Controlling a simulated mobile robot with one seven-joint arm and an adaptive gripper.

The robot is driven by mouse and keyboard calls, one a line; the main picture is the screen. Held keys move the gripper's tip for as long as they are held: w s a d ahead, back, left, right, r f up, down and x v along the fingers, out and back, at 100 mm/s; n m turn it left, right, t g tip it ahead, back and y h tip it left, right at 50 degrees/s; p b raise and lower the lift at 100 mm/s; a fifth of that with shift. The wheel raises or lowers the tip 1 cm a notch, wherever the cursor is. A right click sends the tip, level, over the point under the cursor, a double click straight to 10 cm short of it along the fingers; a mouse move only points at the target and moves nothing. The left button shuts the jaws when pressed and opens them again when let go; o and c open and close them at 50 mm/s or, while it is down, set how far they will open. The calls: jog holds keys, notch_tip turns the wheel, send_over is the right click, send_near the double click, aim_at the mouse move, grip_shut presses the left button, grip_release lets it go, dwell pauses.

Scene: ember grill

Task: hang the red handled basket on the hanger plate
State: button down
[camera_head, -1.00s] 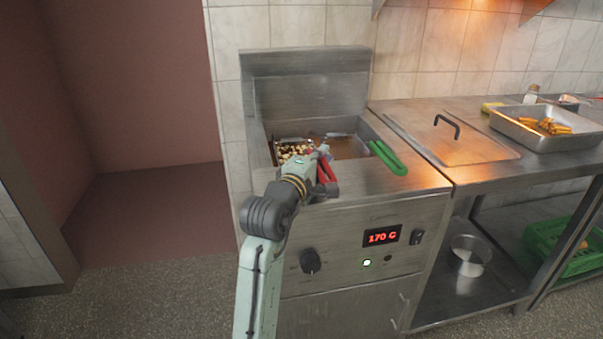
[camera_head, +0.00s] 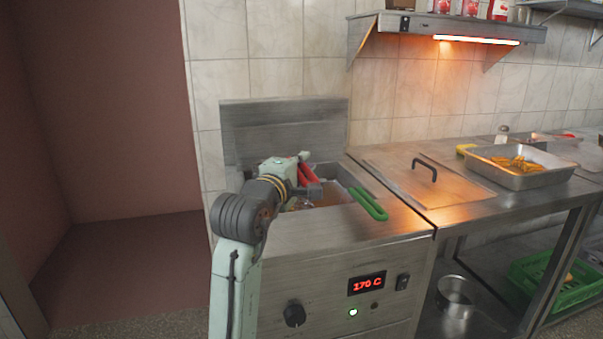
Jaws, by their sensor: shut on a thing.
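A green handle (camera_head: 369,203) lies over the fryer's right front rim. The counter on the right has a lid with a black handle (camera_head: 425,165) and a steel tray of fries (camera_head: 520,178). A shelf with a glowing lamp (camera_head: 476,40) juts from the wall above.

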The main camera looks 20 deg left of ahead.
jog(key=shift+r, duration=0.1)
notch_tip(320, 180, up, 14)
jog(key=p, duration=0.9)
jog(key=shift+r+p, duration=0.25)
jog(key=shift+p, duration=0.05)
